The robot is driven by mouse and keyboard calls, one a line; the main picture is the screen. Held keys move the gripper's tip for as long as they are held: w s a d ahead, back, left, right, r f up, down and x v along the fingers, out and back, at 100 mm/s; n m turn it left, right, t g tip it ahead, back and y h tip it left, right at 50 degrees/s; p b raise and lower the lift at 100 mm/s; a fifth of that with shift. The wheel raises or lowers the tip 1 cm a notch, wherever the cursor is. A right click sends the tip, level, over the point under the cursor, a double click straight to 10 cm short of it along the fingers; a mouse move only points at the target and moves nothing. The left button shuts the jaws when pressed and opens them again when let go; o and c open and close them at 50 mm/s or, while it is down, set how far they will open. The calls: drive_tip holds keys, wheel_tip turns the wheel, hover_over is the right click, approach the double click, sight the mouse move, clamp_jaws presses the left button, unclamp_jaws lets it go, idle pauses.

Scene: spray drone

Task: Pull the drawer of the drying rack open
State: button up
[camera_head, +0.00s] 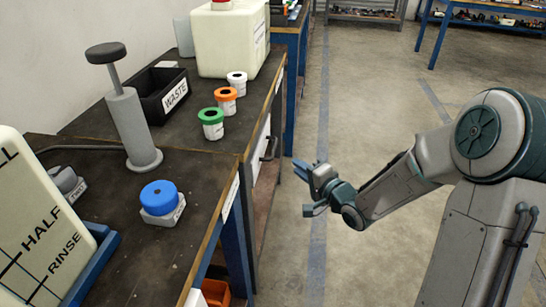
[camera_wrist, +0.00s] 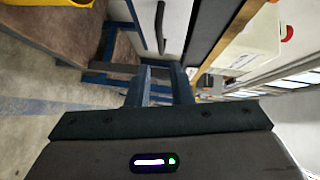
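The drawer has a pale front (camera_head: 261,150) under the far part of the workbench, with a dark bar handle (camera_head: 269,147). The drawer looks shut. In the wrist view the drawer front (camera_wrist: 176,32) and the dark handle (camera_wrist: 160,27) show at the top, beyond the fingers. My gripper (camera_head: 303,188) is open and empty in the aisle, to the right of the handle and apart from it. In the wrist view my gripper (camera_wrist: 161,72) shows a gap between its two blue fingers, with nothing between them.
The bench top (camera_head: 110,205) holds a blue-capped block (camera_head: 160,198), a grey pump (camera_head: 130,125), a black WASTE bin (camera_head: 165,92), several small capped pots and a large pale tank (camera_head: 228,42). The blue bench leg (camera_head: 236,245) stands near. The aisle floor (camera_head: 375,85) is clear.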

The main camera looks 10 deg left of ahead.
sight(273, 149)
drive_tip(key=b+x, duration=0.4)
drive_tip(key=x, duration=0.9)
drive_tip(key=shift+w, duration=0.1)
clamp_jaws()
